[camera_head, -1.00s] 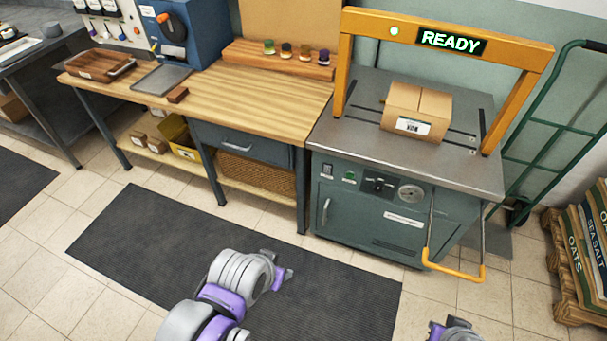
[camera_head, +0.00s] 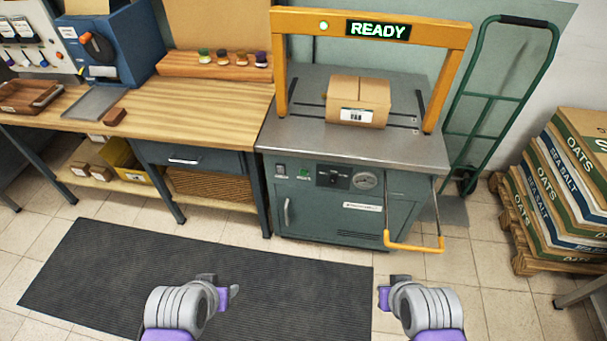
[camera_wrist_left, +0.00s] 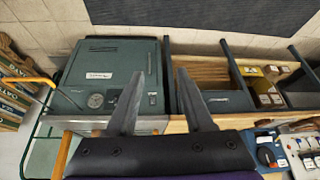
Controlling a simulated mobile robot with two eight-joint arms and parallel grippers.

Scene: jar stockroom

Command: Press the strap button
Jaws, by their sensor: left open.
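The strapping machine (camera_head: 410,205) is a teal cabinet with a steel top and an orange arch whose display reads READY. A small green button (camera_head: 304,172) sits on its front panel beside a switch (camera_head: 281,170), left of a black control plate (camera_head: 333,178) and a round gauge (camera_head: 365,180). A cardboard box (camera_head: 358,100) rests on the top under the arch. My left gripper (camera_head: 226,290) is in front of and apart from the machine. Its fingers are open and empty in the left wrist view (camera_wrist_left: 160,78). My right gripper (camera_head: 388,292) is also apart from the machine; its fingers are unclear.
A yellow-orange bar (camera_head: 413,248) juts from the machine's lower right front. A wooden workbench (camera_head: 190,105) adjoins it on the left. A green hand truck (camera_head: 495,95) and a pallet of sacks (camera_head: 565,175) stand on the right. A dark mat (camera_head: 200,265) covers clear floor in front.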

